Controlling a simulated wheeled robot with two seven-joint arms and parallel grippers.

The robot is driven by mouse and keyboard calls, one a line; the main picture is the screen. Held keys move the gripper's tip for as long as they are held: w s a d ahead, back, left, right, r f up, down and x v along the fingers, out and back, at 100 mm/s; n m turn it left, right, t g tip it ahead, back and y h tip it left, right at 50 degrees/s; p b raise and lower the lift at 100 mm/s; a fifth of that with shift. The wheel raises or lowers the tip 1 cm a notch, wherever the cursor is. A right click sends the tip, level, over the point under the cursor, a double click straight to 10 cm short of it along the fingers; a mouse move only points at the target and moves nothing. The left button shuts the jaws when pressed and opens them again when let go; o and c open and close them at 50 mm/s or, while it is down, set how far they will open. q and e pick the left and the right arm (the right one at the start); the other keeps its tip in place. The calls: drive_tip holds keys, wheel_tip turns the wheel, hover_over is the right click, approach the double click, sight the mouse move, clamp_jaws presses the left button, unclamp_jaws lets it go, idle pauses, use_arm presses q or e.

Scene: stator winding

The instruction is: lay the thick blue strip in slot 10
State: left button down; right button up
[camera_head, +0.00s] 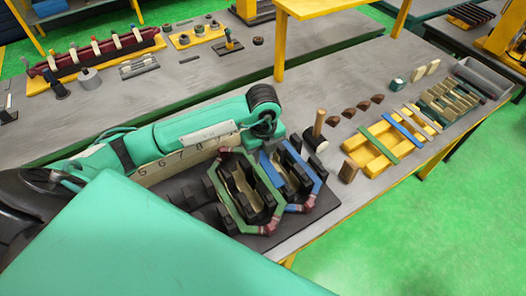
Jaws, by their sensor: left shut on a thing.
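My left gripper (268,136) is below the black wrist at the end of the teal arm, over the far side of the dark slotted stator block (222,212). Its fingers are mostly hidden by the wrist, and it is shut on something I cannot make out. A green coil (229,206) and a blue coil (270,170) with dark red ends sit in the block. A cream number board (172,162) shows several digits behind it; slot 10's mark is not readable. A blue strip (404,131) lies across the yellow rack (366,154) at right. My right gripper is not in view.
A wooden-topped mallet-like tool (318,131), brown wedges (348,113) and a brown block (348,171) stand between block and rack. A grey tray (483,76) is at the far right. A yellow-framed shelf (318,8) rises behind. Bare grey table lies behind the wedges.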

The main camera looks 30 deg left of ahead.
sight(263, 158)
use_arm(q)
drive_tip(key=shift+f+n, duration=0.15)
drive_tip(key=shift+n, duration=0.25)
drive_tip(key=shift+f+b, duration=0.65)
drive_tip(key=shift+f, duration=0.2)
drive_tip(key=shift+f+b, duration=0.75)
drive_tip(key=shift+f, duration=0.45)
drive_tip(key=shift+f, duration=0.25)
drive_tip(key=shift+f+b, duration=0.6)
drive_tip(key=shift+b, duration=0.05)
drive_tip(key=shift+f+b, duration=0.3)
drive_tip(key=shift+f, duration=0.1)
